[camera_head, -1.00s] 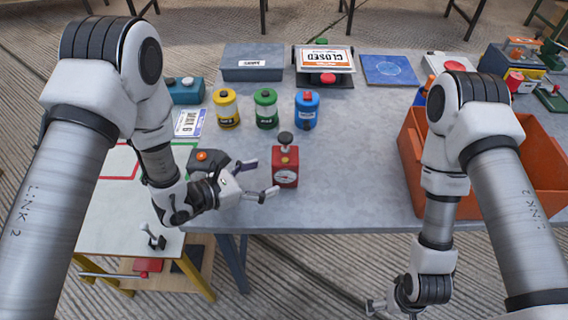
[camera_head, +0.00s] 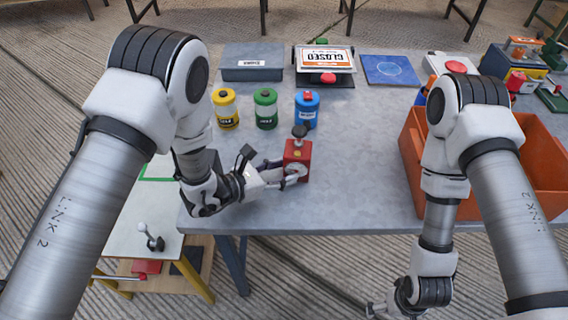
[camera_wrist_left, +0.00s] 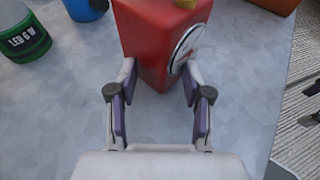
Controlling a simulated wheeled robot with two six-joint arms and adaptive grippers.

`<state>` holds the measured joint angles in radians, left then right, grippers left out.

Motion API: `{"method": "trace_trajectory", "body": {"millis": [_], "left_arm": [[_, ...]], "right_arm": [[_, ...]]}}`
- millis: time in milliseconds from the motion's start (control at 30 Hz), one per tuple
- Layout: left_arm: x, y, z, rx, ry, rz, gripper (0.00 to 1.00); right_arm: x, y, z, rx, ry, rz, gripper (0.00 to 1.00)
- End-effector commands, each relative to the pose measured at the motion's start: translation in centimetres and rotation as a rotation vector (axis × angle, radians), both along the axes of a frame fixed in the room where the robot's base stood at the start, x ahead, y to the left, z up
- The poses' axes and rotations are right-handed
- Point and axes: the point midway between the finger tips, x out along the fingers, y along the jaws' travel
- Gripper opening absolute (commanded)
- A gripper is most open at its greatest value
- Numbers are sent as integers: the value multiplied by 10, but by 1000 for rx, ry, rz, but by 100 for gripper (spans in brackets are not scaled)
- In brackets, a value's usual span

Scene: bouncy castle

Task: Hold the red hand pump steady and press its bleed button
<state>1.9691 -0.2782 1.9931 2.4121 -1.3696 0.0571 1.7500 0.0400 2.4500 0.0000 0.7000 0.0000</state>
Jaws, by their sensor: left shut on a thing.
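The red hand pump (camera_head: 300,152) is near the front middle of the grey table, with a dark knob (camera_head: 300,131) on top and a round white gauge on its front. My left gripper (camera_head: 288,173) comes from the left and is shut on the pump's lower body. In the left wrist view the red pump (camera_wrist_left: 158,38) sits between the two fingers (camera_wrist_left: 160,80), its top cut off. A bit of yellow shows at its upper edge there; I cannot tell if it is the bleed button. My right gripper (camera_head: 376,308) hangs low in front of the table, away from the pump, its fingers too small to read.
Yellow (camera_head: 226,110), green (camera_head: 265,110) and blue (camera_head: 307,110) bottles stand behind the pump. An orange crate (camera_head: 412,165) is at the right.

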Motion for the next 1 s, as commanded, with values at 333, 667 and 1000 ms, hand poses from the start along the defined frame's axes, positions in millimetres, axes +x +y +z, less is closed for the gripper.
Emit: {"method": "trace_trajectory", "body": {"millis": [333, 667, 1000], "left_arm": [[0, 0, 0, 0, 0, 0, 0], [0, 0, 0, 0, 0, 0, 83], [0, 0, 3, 0, 0, 0, 83]], "right_arm": [[0, 0, 0, 0, 0, 0, 98], [0, 0, 0, 0, 0, 0, 98], [0, 0, 2, 0, 0, 0, 84]]}}
